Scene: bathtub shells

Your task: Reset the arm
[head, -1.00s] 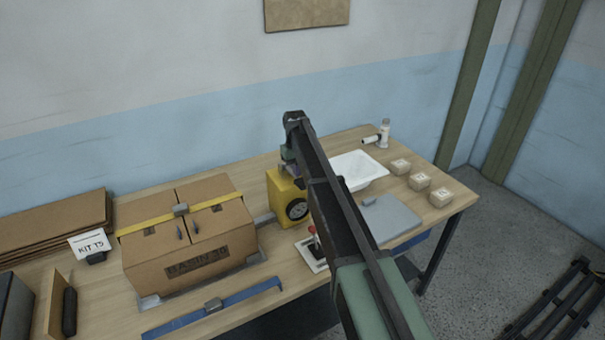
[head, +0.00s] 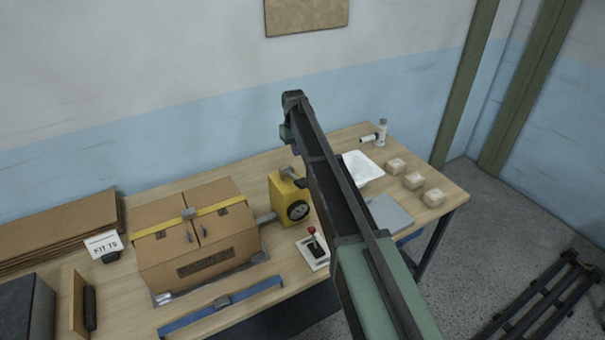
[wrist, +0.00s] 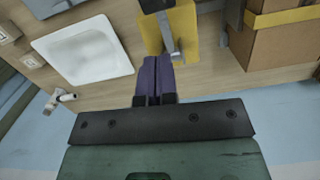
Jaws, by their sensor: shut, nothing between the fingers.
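My arm crosses the middle of the head view, and my gripper is mostly hidden behind it there. In the wrist view my gripper (wrist: 155,62) shows two purple fingers pressed together with nothing between them. The fingers point toward the yellow unit (head: 285,198), which has a round dial and a grey lever. It also shows in the wrist view (wrist: 183,22), beyond the fingertips. Whether the fingers touch it is hard to tell, but in the head view my arm's end stands above the bench.
A strapped cardboard box (head: 200,255) stands on the bench left of the yellow unit. A red-knobbed joystick (head: 314,246) and a blue bar (head: 220,306) lie in front. A white basin (head: 362,168), a grey plate (head: 392,214) and small boxes (head: 413,181) are at right.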

